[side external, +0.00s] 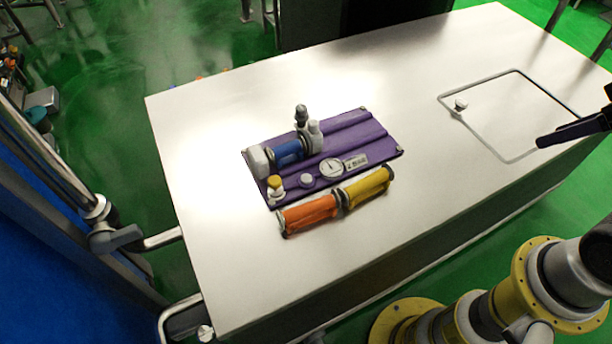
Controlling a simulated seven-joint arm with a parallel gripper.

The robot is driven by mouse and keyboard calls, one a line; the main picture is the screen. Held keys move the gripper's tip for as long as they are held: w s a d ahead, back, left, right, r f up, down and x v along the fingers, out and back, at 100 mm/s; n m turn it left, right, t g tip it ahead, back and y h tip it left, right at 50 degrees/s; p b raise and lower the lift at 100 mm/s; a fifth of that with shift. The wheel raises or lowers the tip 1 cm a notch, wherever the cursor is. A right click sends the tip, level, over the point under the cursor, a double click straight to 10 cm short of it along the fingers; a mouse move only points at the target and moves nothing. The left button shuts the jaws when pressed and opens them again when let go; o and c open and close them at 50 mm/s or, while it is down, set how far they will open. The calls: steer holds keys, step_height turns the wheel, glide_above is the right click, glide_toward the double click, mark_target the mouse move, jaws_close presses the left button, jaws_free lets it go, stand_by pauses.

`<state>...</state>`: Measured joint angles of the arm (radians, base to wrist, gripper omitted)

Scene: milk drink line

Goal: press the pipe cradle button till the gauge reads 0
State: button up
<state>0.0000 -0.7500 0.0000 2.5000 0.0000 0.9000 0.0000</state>
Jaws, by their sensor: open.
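The purple pipe cradle (362,133) lies on the white table. A blue pipe section (289,152) rests in it between light grey fittings. The round white-faced gauge (331,168) sits on its front part; its reading is too small to make out. Left of the gauge is a small round pale knob (306,180). A yellow-capped piece (275,182) stands at the cradle's front left corner. I cannot tell which of these two is the button. My gripper (552,138) is partly in view at the right edge, open, far right of the cradle and apart from it.
An orange pipe section (308,214) and a yellow one (367,187) lie end to end along the cradle's front. A square outline (503,160) with a small white knob (459,105) is on the table's right part. The table between cradle and outline is clear.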

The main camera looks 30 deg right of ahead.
jaws_close()
stand_by(1.6)
